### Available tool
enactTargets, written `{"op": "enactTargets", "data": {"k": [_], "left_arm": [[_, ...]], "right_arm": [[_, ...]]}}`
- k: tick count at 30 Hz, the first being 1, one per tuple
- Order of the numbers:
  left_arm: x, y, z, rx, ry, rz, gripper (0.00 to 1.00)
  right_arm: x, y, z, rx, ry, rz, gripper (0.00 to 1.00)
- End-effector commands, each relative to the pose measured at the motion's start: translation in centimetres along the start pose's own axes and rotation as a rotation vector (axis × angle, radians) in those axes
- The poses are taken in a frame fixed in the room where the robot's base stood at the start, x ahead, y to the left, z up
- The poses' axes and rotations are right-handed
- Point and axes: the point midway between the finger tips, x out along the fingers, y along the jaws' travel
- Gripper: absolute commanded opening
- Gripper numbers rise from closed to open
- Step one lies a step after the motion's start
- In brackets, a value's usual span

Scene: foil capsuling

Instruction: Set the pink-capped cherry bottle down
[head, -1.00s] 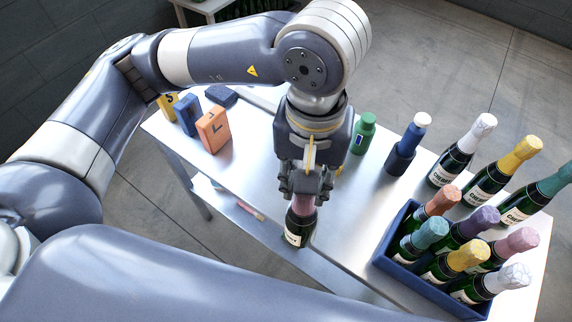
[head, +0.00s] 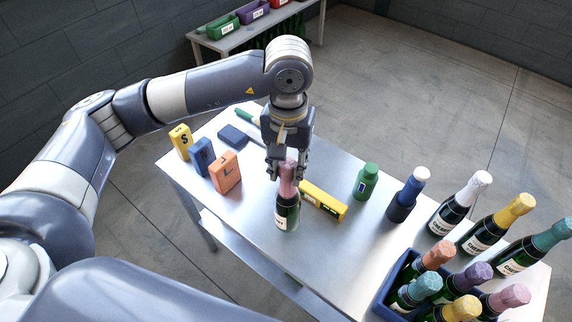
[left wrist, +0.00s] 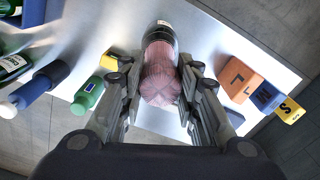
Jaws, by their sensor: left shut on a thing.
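The pink-capped cherry bottle (head: 287,212) is dark green with a pale label and pink foil on its neck. It is upright over the middle of the metal table (head: 330,250). I cannot tell whether its base touches the top. My left gripper (head: 287,178) is above it with its fingers shut around the pink neck. In the left wrist view the pink cap (left wrist: 160,82) sits between the fingertips (left wrist: 160,90), with the dark bottle body beyond it. My right gripper is not in view.
Orange (head: 225,173), blue (head: 202,156) and yellow (head: 181,142) blocks stand left. A green bottle (head: 366,182), a blue white-capped one (head: 408,195), several foiled bottles and a blue crate (head: 384,298) fill the right.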

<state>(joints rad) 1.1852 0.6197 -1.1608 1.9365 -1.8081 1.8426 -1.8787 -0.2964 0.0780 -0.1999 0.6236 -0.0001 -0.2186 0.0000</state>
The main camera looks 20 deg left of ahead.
Motion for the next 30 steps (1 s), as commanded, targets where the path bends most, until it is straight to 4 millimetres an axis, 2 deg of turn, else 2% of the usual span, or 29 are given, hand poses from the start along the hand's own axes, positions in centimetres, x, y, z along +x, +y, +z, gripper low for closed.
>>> {"op": "enactTargets", "data": {"k": [5, 13, 28, 29, 30], "left_arm": [[0.1, -0.5, -0.8, 0.0, 0.002, 0.0, 0.0], [2.8, -0.5, -0.8, 0.0, 0.0, 0.001, 0.0], [3.9, -0.5, -0.9, 0.001, 0.004, 0.001, 0.0], [3.9, -0.5, -0.8, 0.0, 0.001, -0.001, 0.37], [3.9, -0.5, -0.8, 0.0, 0.0, -0.001, 0.46]], "right_arm": [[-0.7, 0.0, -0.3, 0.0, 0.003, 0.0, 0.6], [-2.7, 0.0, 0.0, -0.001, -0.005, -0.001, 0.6], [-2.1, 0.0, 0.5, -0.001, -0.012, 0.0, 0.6], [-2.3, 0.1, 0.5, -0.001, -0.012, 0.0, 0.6], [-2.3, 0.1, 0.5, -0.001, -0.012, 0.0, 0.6]]}}
